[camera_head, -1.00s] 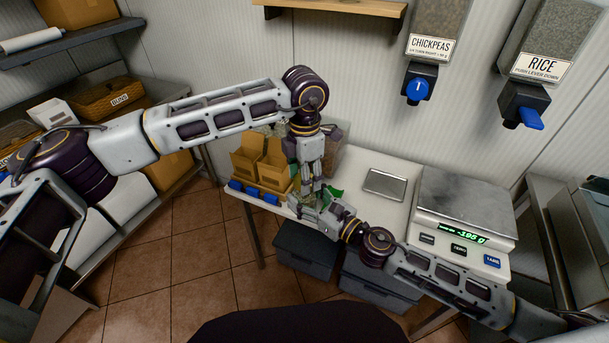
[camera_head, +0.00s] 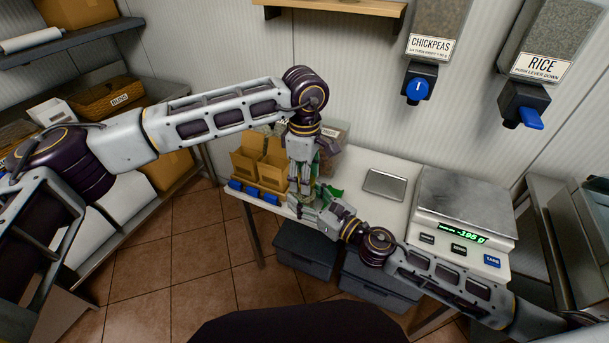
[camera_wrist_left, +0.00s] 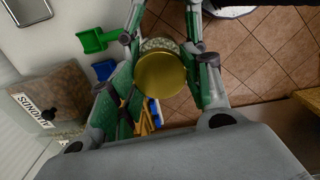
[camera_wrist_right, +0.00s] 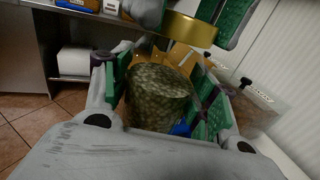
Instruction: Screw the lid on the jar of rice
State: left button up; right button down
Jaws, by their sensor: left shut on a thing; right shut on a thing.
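My left gripper (camera_head: 302,188) points down over the near left part of the table. In the left wrist view it is shut on the round gold lid (camera_wrist_left: 162,75). My right gripper (camera_head: 322,207) comes in from the right, just below. In the left wrist view the jar (camera_wrist_left: 158,44) shows partly behind the lid. In the head view both are mostly hidden by the grippers.
A scale (camera_head: 462,220) stands on the table's right, with a metal tray (camera_head: 384,184) left of it. A green scoop (camera_wrist_left: 97,39) lies near the grippers. Cardboard boxes (camera_head: 262,165) and blue clips stand left. Rice (camera_head: 540,70) and chickpea (camera_head: 431,45) dispensers hang on the wall.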

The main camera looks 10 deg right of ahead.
pick_arm(q)
jog(key=shift+w+a+m, duration=0.1)
jog(key=shift+m, duration=0.7)
jog(key=o, duration=1.1)
jog(key=shift+r, duration=0.15)
jog(key=shift+r, duration=2.1)
jog(key=shift+r, duration=0.1)
jog(key=shift+c, duration=0.2)
